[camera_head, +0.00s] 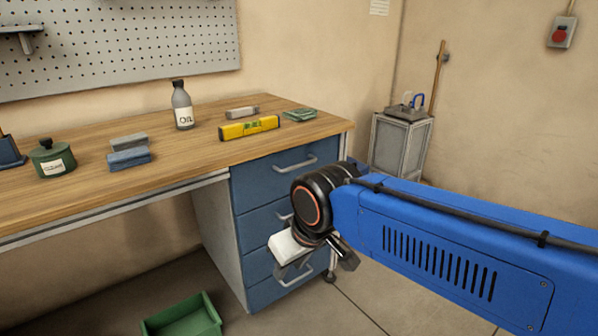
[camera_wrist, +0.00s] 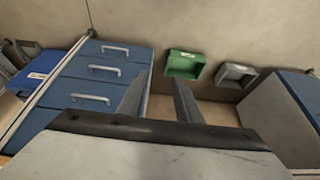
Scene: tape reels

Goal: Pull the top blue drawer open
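The top blue drawer (camera_head: 278,179) is in the head view, just under the right end of the wooden worktop, and looks closed. Its metal handle (camera_head: 296,163) runs across the front and is clear of my gripper. My gripper hangs in front of the lower drawers and partly hides them. In the wrist view my gripper (camera_wrist: 158,88) has its two fingers apart, with no object visible between them. Blue drawer fronts with metal handles (camera_wrist: 105,69) lie left of the fingers there. I cannot tell for certain which of them is the top drawer.
The worktop (camera_head: 85,205) holds an oil bottle (camera_head: 183,108), a yellow level (camera_head: 249,128), a green pot (camera_head: 52,160) and blocks. A green bin (camera_head: 182,318) is on the floor left of the drawers. A grey cabinet (camera_head: 398,145) stands behind, at right.

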